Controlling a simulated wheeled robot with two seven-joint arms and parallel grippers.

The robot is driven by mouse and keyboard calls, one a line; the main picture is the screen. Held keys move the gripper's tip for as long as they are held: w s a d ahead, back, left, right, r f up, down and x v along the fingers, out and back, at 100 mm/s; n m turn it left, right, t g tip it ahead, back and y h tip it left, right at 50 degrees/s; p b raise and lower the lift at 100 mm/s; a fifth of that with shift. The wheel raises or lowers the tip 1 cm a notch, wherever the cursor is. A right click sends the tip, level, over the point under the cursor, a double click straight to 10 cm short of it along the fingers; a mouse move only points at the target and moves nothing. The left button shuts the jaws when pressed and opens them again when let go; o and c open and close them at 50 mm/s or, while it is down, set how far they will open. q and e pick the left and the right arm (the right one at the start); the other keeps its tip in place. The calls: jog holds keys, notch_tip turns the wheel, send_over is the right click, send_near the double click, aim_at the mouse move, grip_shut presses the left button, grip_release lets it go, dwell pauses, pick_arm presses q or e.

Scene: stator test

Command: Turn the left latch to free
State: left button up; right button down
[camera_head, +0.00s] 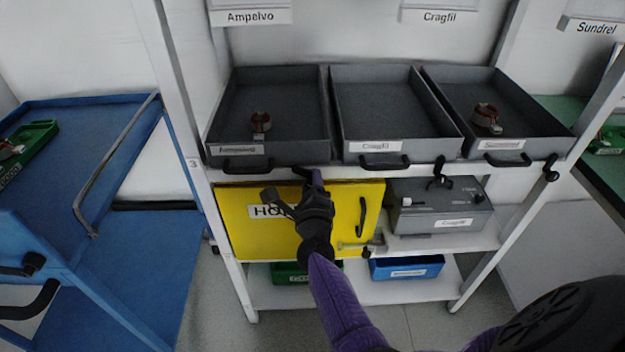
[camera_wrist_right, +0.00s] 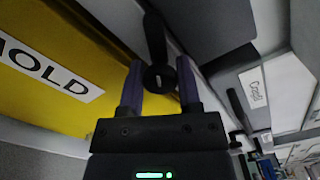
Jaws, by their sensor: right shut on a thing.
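My right gripper (camera_head: 313,180) reaches up to the front edge of the upper shelf, above the yellow panel (camera_head: 350,193). In the wrist view its two purple fingers (camera_wrist_right: 160,88) are shut on a black latch (camera_wrist_right: 154,35). The latch has a round hub between the fingers, and its lever sticks out beyond them. In the head view the gripper and arm largely hide this latch. The yellow panel carries a white sign, partly covered by my arm; the wrist view shows "OLD" on it (camera_wrist_right: 50,70). My left gripper is not in view.
Other black latches hang on the shelf edge, in the middle (camera_head: 440,172) and at the right (camera_head: 550,168). Grey trays (camera_head: 395,105) stand above. A grey box (camera_head: 440,222) sits right of the panel. A blue cart (camera_head: 75,190) stands at left.

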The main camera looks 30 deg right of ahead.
jog(key=n, duration=0.2)
jog(key=shift+n+p, duration=0.8)
jog(key=shift+n, duration=1)
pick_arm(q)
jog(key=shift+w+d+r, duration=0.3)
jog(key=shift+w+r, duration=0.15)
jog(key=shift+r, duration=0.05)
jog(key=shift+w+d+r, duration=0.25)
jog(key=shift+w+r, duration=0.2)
pick_arm(e)
jog(key=shift+n, duration=0.3)
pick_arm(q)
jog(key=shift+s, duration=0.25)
pick_arm(e)
jog(key=shift+f, duration=0.1)
jog(key=shift+c, duration=1.6)
grip_release()
jog(key=shift+a, duration=0.1)
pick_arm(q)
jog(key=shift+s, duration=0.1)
